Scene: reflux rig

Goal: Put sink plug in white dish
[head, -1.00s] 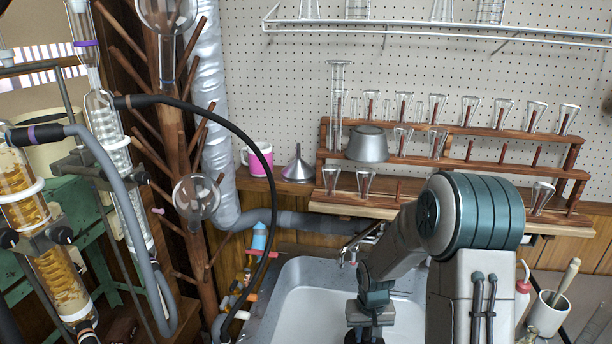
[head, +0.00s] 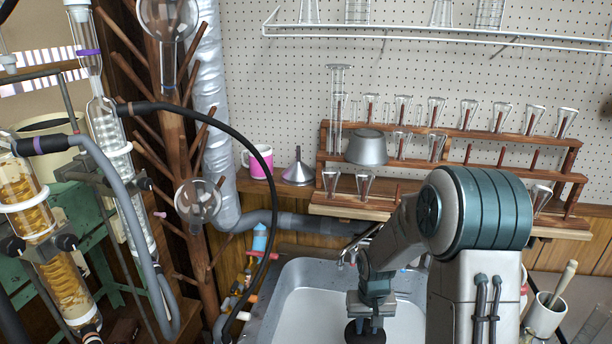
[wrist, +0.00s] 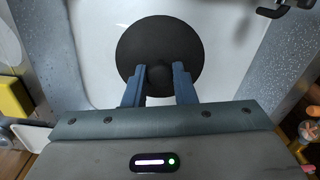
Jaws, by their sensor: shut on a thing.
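The sink plug is a round black disc with a central knob; it fills the top middle of the wrist view (wrist: 158,40). My gripper (wrist: 158,75) has its two blue fingers on either side of the knob and is shut on it. In the head view the plug (head: 371,334) shows as a dark shape under my gripper, over the white basin of the sink (head: 310,305).
The sink's grey speckled rim (head: 284,285) surrounds the basin, with a metal tap (head: 350,252) at its back. A wooden glassware rack (head: 350,205) stands behind. Glass columns (head: 30,215) and a black hose (head: 270,190) stand left. A white pot (head: 545,316) is right.

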